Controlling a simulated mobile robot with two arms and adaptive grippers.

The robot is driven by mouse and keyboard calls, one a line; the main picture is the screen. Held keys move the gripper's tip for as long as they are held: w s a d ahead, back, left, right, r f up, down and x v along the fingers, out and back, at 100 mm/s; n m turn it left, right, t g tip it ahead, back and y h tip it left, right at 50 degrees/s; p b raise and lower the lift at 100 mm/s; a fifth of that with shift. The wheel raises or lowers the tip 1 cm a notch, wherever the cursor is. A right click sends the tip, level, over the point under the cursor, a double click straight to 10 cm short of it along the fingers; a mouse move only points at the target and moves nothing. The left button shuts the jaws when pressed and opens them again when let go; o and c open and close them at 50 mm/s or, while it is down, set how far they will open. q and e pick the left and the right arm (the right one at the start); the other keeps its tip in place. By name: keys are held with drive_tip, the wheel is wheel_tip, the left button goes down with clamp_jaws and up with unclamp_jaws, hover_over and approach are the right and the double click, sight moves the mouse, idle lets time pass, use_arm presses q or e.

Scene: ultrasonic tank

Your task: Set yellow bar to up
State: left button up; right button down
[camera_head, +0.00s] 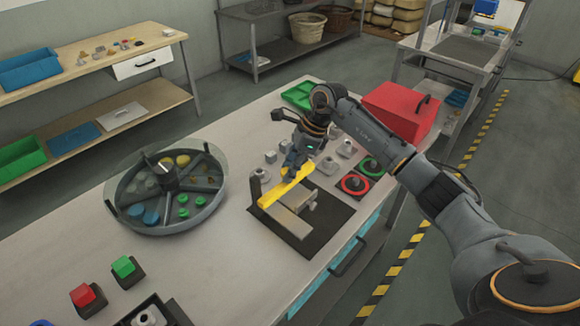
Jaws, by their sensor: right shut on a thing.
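The yellow bar (281,188) lies low over a small fixture (297,222) on a dark base plate, slanting from the lower left up to the right. Its left end is beside a dark upright post (256,187). My right gripper (291,177) comes down from above and is shut on the yellow bar, near the middle of it. The fingertips are small in this view and partly merge with the bar. My left gripper is not in view.
A round divided tray (150,229) with coloured pieces stands left on the table. Red and green buttons (88,299) sit at the front left. A red toolbox (398,112), ring targets (355,185) and small metal parts (345,149) lie to the right. A green tray (299,95) is behind.

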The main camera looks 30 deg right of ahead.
wheel_tip(320, 180, up, 5)
drive_tip(key=shift+w+r+p, duration=0.1)
drive_tip(key=shift+r+p, duration=0.05)
drive_tip(key=shift+p, duration=0.55)
drive_tip(key=c, duration=0.9)
unclamp_jaws()
drive_tip(key=shift+o, duration=0.2)
drive_tip(key=v, duration=1.2)
